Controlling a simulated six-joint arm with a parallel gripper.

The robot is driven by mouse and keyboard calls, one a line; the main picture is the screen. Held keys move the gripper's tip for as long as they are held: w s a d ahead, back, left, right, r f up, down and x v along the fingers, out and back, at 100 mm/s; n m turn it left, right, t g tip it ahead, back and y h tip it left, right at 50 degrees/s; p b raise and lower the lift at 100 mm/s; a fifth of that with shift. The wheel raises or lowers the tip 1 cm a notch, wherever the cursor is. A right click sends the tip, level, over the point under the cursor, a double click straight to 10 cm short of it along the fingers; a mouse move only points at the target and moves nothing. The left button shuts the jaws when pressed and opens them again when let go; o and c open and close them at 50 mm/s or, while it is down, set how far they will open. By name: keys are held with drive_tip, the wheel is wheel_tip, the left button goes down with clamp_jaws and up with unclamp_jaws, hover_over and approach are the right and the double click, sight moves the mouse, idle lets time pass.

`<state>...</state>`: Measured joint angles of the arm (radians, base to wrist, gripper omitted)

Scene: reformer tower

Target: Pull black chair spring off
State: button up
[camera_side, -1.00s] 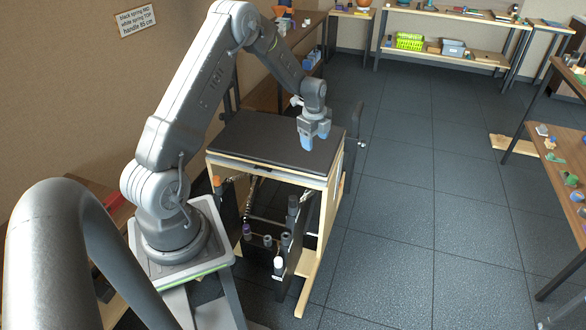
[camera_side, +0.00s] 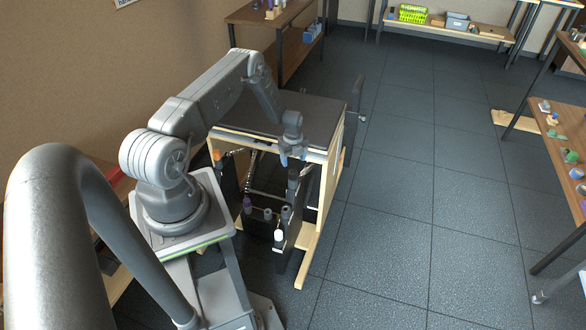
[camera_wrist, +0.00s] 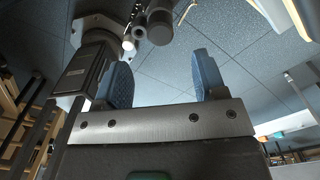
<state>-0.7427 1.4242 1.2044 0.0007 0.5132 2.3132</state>
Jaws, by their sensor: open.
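The chair is a wooden frame with a black padded seat (camera_side: 255,110). A dark pedal panel (camera_side: 290,240) with several short posts hangs below the seat's front. A thin coil spring (camera_side: 248,172) shows under the seat at the left; its colour is hard to tell, and I cannot pick out the black spring for sure. My gripper (camera_side: 292,160) is open, just in front of the seat's front edge, above a dark post (camera_side: 293,178). In the wrist view my blue fingers (camera_wrist: 163,78) are apart with nothing between them. Dark round post ends (camera_wrist: 160,28) show beyond them.
A wooden side panel (camera_side: 330,180) closes the chair's right side. An upright dark handle (camera_side: 356,98) stands behind it. The tiled floor (camera_side: 430,200) to the right is clear. Shelves (camera_side: 455,25) stand at the back, and a side table (camera_side: 560,140) with small items at the right.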

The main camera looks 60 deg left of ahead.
sight(293, 171)
wheel_tip(293, 171, down, 6)
idle(0.4)
clamp_jaws()
idle(0.7)
drive_tip(key=shift+r, duration=0.65)
idle(0.4)
drive_tip(key=c, duration=0.6)
unclamp_jaws()
clamp_jaws()
